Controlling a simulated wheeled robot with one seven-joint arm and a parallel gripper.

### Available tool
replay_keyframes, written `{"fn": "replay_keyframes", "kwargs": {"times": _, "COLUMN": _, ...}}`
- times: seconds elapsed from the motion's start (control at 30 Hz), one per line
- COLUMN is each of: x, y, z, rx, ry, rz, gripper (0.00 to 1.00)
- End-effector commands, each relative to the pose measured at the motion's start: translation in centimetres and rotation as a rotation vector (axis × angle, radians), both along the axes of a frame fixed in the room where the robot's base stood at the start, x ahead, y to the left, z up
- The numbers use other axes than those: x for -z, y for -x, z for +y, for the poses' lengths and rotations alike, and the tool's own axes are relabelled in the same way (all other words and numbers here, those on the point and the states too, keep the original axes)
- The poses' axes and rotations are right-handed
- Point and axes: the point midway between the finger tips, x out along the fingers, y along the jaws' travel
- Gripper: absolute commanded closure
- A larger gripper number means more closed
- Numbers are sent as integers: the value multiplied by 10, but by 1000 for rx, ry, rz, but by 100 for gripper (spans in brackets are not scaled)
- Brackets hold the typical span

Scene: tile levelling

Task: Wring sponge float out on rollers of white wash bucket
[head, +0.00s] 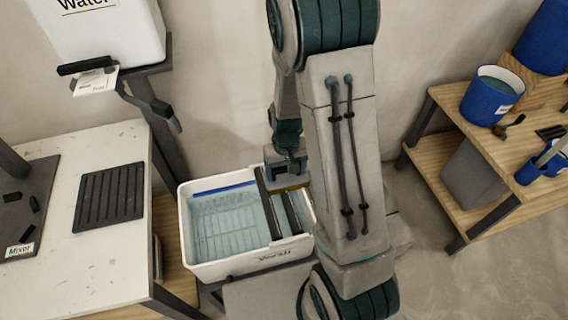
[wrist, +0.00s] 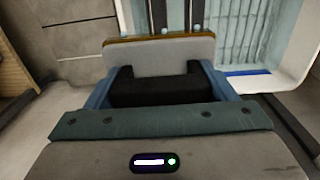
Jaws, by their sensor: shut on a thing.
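The white wash bucket (head: 250,264) stands between the white-topped table and my arm, with water in it and dark rollers (head: 268,210) across its right part. My gripper (head: 287,170) is over the bucket's far right edge, beside the rollers. In the wrist view my gripper (wrist: 160,88) is shut on the black handle of the sponge float (wrist: 160,57). The float has a grey plate with a thin yellow-brown sponge edge, close to the rollers (wrist: 175,15). I cannot tell whether the sponge touches them.
The white-topped table (head: 100,250) on the left holds a dark ribbed mat (head: 110,196). A white water tank (head: 100,40) stands behind it. A wooden shelf (head: 470,125) on the right carries blue buckets (head: 488,100). Bare floor lies between my arm and that shelf.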

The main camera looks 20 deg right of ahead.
Motion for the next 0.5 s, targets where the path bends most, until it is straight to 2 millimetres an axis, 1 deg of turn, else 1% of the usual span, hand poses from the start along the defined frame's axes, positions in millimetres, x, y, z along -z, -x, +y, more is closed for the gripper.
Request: {"fn": "replay_keyframes", "kwargs": {"times": 0.5, "x": 50, "y": 0, "z": 0, "rx": 0, "ry": 0, "rz": 1, "gripper": 52}}
